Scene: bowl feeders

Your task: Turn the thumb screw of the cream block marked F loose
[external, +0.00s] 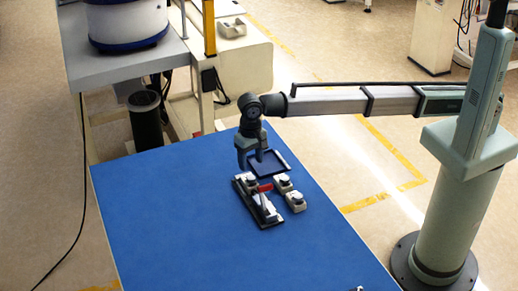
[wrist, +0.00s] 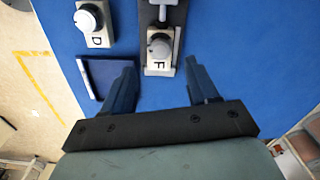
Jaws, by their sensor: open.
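The cream block marked F (wrist: 161,66) sits at one end of a dark fixture (wrist: 176,15), its letter facing my gripper in the wrist view. My gripper (wrist: 163,88) is open and empty. Its two fingers are spread to either side of the F block in the wrist view, short of the screw. In the external view my gripper (external: 250,162) hangs above the fixture's far end.
A cream block marked D (wrist: 98,38) with a similar knob stands beside the fixture. Two loose blocks (external: 295,202) show right of it in the external view. A dark blue tray (wrist: 84,76) lies close to one finger. The table's left is clear.

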